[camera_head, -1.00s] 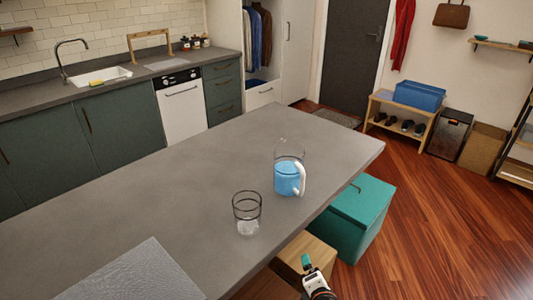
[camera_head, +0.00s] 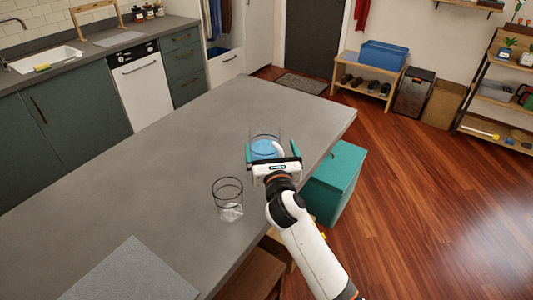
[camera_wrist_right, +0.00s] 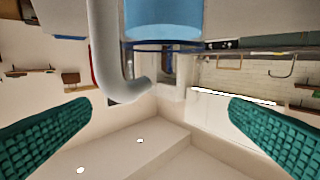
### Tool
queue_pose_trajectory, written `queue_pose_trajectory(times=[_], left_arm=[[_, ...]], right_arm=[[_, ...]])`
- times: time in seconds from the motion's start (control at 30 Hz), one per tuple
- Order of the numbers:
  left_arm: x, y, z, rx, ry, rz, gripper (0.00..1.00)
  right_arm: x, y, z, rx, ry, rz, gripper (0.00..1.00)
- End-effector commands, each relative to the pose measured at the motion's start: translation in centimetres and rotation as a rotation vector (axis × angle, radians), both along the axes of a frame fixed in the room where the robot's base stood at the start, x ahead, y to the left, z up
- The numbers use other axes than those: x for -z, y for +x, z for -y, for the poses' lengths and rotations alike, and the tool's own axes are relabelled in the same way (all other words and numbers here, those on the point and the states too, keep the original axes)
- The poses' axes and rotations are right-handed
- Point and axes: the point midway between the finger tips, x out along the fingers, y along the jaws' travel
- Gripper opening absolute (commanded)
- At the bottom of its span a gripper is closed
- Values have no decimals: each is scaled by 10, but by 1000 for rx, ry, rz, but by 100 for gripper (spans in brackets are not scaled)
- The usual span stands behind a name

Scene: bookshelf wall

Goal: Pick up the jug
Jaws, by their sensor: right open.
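The jug (camera_head: 263,148) is clear with blue liquid in it and a white handle. It stands upright on the grey counter (camera_head: 150,180) near its right edge. My right gripper (camera_head: 274,150) is open at the jug, with its green fingers to either side and its white body hiding the jug's lower part. In the right wrist view the jug (camera_wrist_right: 162,18) is at the top, its handle (camera_wrist_right: 104,45) left of centre, and the open fingers (camera_wrist_right: 160,118) have nothing clasped between them. Whether a finger touches the jug I cannot tell. My left gripper is not in view.
A clear glass (camera_head: 228,203) stands on the counter just left of my right gripper. A grey slab (camera_head: 130,275) lies at the counter's near end. A teal box (camera_head: 333,180) stands beside the counter's right edge. The counter's far part is clear.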

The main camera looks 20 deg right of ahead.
Motion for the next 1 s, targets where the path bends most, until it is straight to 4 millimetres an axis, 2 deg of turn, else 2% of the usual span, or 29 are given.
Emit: queue_pose_trajectory(times=[0.17, 0.47, 0.77, 0.87, 1.0], left_arm=[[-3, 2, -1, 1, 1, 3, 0], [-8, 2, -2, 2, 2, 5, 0], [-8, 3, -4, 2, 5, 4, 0], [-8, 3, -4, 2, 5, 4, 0], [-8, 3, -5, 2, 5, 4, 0]], right_arm=[[1, 12, 1, 2, 3, 0, 100], [3, 51, 4, 1, 2, -2, 100], [4, 56, 5, 0, 2, -2, 100], [4, 56, 5, 0, 2, -2, 87], [4, 56, 5, 0, 2, -2, 64]])
